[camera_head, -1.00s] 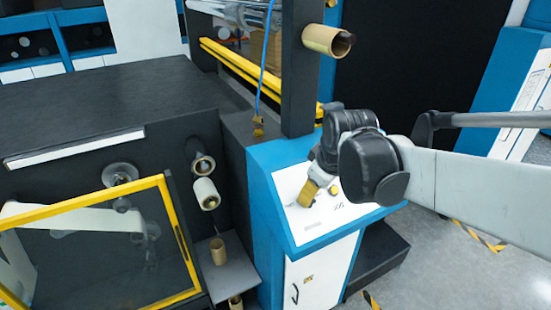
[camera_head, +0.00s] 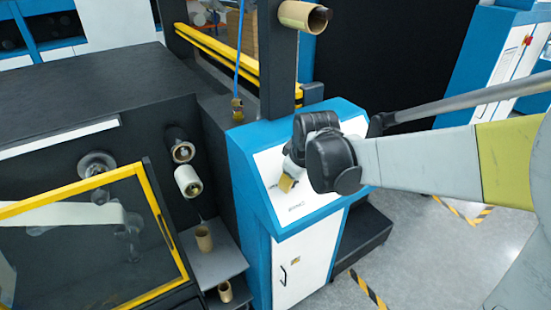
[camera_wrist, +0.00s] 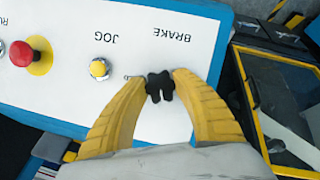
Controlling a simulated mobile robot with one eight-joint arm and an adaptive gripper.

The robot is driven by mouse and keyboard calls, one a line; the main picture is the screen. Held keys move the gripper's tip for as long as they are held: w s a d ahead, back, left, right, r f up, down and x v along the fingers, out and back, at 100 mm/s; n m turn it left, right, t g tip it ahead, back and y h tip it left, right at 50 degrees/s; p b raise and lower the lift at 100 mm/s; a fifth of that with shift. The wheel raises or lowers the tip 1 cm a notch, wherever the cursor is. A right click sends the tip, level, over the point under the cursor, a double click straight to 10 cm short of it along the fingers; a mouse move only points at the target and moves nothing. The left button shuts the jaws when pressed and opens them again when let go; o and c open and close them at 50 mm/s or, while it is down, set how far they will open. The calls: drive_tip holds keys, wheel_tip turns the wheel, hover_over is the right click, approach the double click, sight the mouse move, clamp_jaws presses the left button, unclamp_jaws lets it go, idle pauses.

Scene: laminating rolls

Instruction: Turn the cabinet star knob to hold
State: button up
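A small black star knob (camera_wrist: 159,87) shows in the wrist view on the white panel (camera_wrist: 65,75), beneath the word BRAKE, which reads upside down. My gripper (camera_wrist: 160,80) has its two yellow fingers on either side of the knob, with the tips against its edges. Part of a small label beside the knob is hidden by the left finger. In the head view my gripper (camera_head: 286,183) reaches down to the sloped panel of the blue and white cabinet (camera_head: 258,165). The knob is hidden there.
A yellow button (camera_wrist: 99,68) at JOG and a red mushroom button (camera_wrist: 22,54) on a yellow base lie left of the knob in the wrist view. A yellow-framed clear guard (camera_head: 165,220) and cardboard cores (camera_head: 204,238) stand left of the cabinet. Floor (camera_head: 420,260) to the right is open.

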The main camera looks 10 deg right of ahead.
drive_tip(key=shift+m, duration=0.3)
drive_tip(key=m+y, duration=0.2)
drive_tip(key=m, duration=0.2)
drive_tip(key=shift+m+g, duration=0.3)
drive_tip(key=shift+g, duration=0.1)
drive_tip(key=m+y+b, duration=0.1)
drive_tip(key=m+y, duration=0.1)
drive_tip(key=m, duration=0.2)
drive_tip(key=shift+f+m, duration=0.1)
drive_tip(key=shift+m, duration=0.3)
drive_tip(key=m+y+b, duration=0.1)
drive_tip(key=m, duration=0.3)
drive_tip(key=shift+m+t+y+b, duration=0.35)
drive_tip(key=shift+m+t+y, duration=0.05)
drive_tip(key=m+t+y+b, duration=0.1)
drive_tip(key=m, duration=0.4)
drive_tip(key=shift+a, duration=0.1)
drive_tip(key=o, duration=1.2)
